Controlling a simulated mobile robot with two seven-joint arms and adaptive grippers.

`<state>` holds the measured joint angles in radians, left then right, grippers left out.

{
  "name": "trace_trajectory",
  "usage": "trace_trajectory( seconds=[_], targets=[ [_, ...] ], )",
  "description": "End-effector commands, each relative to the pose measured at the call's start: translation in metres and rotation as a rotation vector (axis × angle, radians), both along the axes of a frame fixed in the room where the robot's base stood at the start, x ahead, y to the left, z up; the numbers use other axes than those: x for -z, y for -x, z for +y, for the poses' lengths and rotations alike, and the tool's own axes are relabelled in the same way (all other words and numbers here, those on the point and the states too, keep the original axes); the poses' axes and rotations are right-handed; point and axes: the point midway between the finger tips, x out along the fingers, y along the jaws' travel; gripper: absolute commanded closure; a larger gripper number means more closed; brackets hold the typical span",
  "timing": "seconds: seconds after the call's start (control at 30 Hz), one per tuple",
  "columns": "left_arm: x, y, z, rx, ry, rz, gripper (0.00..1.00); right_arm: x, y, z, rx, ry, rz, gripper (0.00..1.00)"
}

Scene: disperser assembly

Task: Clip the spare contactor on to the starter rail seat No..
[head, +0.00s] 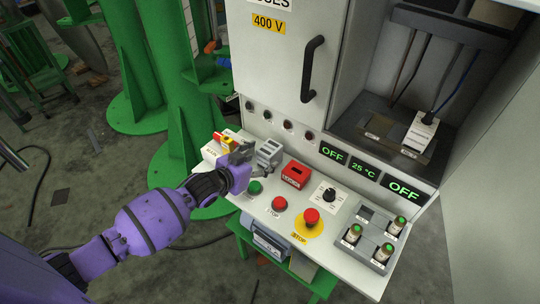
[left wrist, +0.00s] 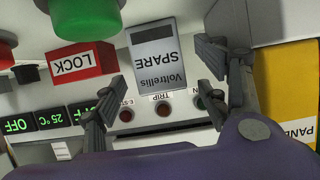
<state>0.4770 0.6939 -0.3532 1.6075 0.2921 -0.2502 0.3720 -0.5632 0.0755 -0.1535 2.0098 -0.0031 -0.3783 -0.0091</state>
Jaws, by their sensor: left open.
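The spare contactor (head: 270,152) is a grey block standing on the white console, beside my left gripper (head: 242,153). In the left wrist view the contactor (left wrist: 165,55) shows its SPARE label between the spread fingers of my left gripper (left wrist: 160,85). The fingers are open and hold nothing; I cannot tell whether they touch it. Inside the open cabinet bay at the right, a white contactor (head: 421,131) with wires sits on a dark base with small labels. Label (head: 372,135) marks a place left of it; its text is too small to read. My right gripper is not in view.
A red LOCK box (head: 296,174), a red stop button on yellow (head: 311,217) and a black knob (head: 329,195) stand on the console. A grey tray (head: 367,215) holds green-topped cylinders. The cabinet door (head: 285,60) with its handle stands left of the bay.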

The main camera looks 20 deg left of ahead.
Motion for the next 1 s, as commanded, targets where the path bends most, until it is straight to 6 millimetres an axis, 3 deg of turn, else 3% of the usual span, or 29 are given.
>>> trace_trajectory(
  seconds=[0.2, 0.47, 0.9, 1.0],
  targets=[
    [0.01, -0.024, -0.009, 0.001, 0.001, -0.001, 0.33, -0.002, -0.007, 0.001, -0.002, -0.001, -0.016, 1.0],
    [0.011, -0.026, -0.01, 0.001, 0.001, -0.001, 0.33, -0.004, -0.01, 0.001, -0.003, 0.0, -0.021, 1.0],
    [0.011, -0.026, -0.009, 0.0, 0.0, -0.001, 0.91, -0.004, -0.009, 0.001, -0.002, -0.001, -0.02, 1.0],
    [0.009, -0.026, -0.01, 0.001, 0.001, -0.004, 0.92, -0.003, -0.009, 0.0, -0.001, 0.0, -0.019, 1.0]
  ],
)
